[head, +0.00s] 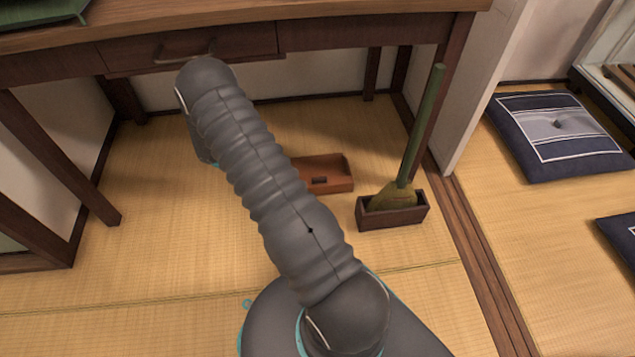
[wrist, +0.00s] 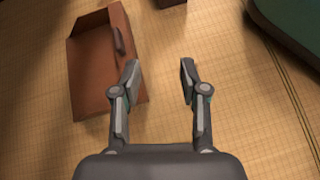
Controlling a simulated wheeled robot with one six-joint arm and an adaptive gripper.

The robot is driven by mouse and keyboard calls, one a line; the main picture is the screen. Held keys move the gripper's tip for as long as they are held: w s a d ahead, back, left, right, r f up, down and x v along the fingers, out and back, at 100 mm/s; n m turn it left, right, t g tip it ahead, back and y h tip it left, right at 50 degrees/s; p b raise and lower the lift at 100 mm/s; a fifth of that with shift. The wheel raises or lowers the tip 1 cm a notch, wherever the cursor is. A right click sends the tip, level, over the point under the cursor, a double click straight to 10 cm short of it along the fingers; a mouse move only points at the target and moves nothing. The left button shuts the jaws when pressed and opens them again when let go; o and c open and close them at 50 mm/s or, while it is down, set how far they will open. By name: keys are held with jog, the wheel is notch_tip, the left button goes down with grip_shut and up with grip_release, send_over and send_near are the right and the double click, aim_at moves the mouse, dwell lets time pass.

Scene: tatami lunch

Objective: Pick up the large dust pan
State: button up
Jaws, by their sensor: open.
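The large dust pan (head: 334,180) is a reddish-brown tray lying on the tatami under the table, partly hidden behind my arm in the head view. In the wrist view the dust pan (wrist: 92,67) lies at the upper left, with a small raised handle (wrist: 118,41) on its right side. My gripper (wrist: 160,70) is open and empty. Its left finger overlaps the pan's right edge in the picture, and its right finger is over bare mat. I cannot tell the height above the pan. In the head view the gripper is hidden behind my arm.
A green-handled broom (head: 422,125) stands in a dark wooden box (head: 395,216) right of the pan. The wooden table (head: 240,14) with its drawer and legs is overhead. Cushions (head: 560,137) lie at the right. The tatami at left is clear.

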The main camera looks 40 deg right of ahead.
aim_at(316, 178)
jog(key=w+d+f+n+h, duration=0.1)
jog(key=w+d+f, duration=0.1)
jog(key=w+d+f+n+h, duration=0.1)
jog(key=d+f+n+h, duration=0.1)
jog(key=shift+w+d+f, duration=0.15)
jog(key=shift+w+f, duration=0.15)
jog(key=shift+w, duration=0.05)
jog(key=shift+d+f, duration=0.15)
jog(key=shift+d, duration=0.1)
jog(key=shift+h, duration=0.3)
jog(key=x, duration=0.8)
jog(key=shift+w+b, duration=0.1)
jog(key=shift+b, duration=0.3)
jog(key=shift+w+f+b+x, duration=0.1)
jog(key=shift+f+x, duration=0.05)
jog(key=shift+x, duration=0.75)
jog(key=shift+w+f+b+x, duration=0.1)
jog(key=shift+x, duration=0.85)
jog(key=shift+w+f+b+x, duration=0.1)
jog(key=shift+f+x, duration=0.05)
jog(key=shift+x, duration=0.75)
grip_shut()
